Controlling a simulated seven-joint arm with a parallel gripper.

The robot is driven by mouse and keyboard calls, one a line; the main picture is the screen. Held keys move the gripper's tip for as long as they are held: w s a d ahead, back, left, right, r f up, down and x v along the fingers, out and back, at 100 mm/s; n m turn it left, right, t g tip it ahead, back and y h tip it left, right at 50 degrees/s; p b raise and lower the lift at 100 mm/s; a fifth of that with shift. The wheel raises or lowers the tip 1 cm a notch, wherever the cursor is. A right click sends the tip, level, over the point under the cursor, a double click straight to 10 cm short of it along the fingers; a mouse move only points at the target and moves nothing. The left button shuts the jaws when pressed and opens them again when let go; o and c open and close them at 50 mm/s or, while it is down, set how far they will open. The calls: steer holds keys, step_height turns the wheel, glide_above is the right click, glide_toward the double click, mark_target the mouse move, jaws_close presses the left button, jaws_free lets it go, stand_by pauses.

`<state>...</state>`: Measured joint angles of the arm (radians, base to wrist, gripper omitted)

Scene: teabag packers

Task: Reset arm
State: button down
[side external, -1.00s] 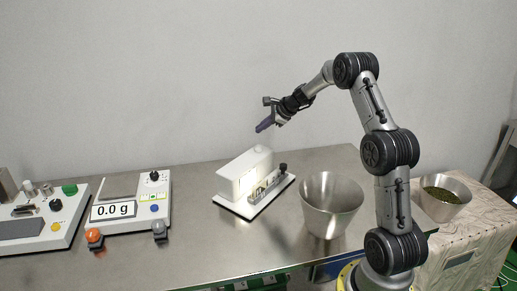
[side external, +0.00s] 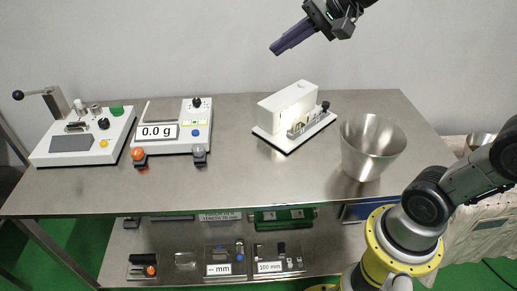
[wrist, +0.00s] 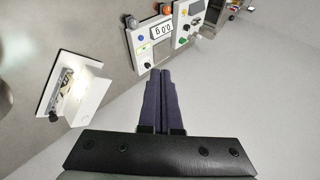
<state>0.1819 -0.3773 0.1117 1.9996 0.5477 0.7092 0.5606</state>
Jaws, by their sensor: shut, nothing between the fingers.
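My gripper (side external: 289,38) is in the air above the back of the table, at the top of the side view, over and a little left of the white box-shaped machine (side external: 288,104). Its purple fingers are together with nothing between them. In the wrist view the closed fingers (wrist: 161,75) point toward the scale (wrist: 150,40), and the white machine (wrist: 78,88) is to their left. The gripper touches nothing. Part of my arm is outside the side view.
The metal table (side external: 230,185) holds a scale reading 0.0 g (side external: 172,128), a sealer-like device with a lever (side external: 85,135) and a steel bucket (side external: 372,145). A lower shelf (side external: 190,230) carries small devices. A second bowl (side external: 481,140) is partly hidden at right.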

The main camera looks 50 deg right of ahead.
steer(key=s+f+n+g+h, duration=0.1)
steer(key=s+f+n, duration=0.5)
steer(key=s, duration=0.3)
steer(key=s+d+f+n+g+h, duration=0.1)
steer(key=s+f+n, duration=0.4)
steer(key=s, duration=0.5)
steer(key=shift+f+n+g+h, duration=0.4)
steer(key=shift+f+g, duration=0.05)
steer(key=shift+g, duration=0.35)
